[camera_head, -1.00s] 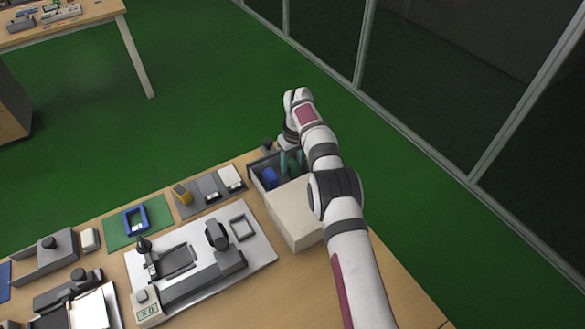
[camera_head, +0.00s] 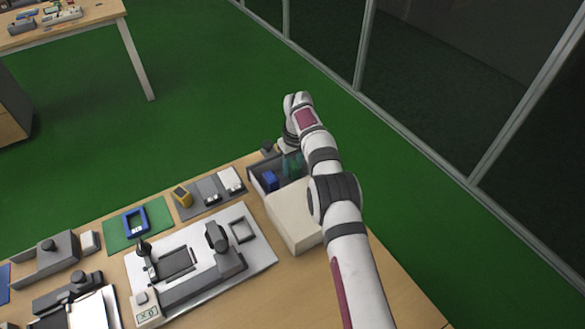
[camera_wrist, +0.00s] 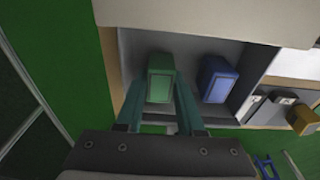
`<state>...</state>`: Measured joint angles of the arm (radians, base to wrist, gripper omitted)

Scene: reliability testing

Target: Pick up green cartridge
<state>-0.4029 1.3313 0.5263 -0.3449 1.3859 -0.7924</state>
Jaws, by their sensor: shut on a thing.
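The green cartridge (camera_wrist: 160,80) is between the two teal fingers of my gripper (camera_wrist: 160,95) in the wrist view, inside a grey open bin (camera_wrist: 135,48). My gripper is shut on it. In the head view my gripper (camera_head: 291,163) reaches down into the bin (camera_head: 258,184), and the cartridge there is mostly hidden by the fingers. A blue cartridge (camera_wrist: 217,80) stands in the same bin to the right, apart from my gripper.
A cream block or cover (camera_head: 293,220) adjoins the bin's near side. A white fixture plate (camera_head: 262,252) and a green mat with a blue frame (camera_head: 134,220) lie further left. Glass panels rise behind, at right.

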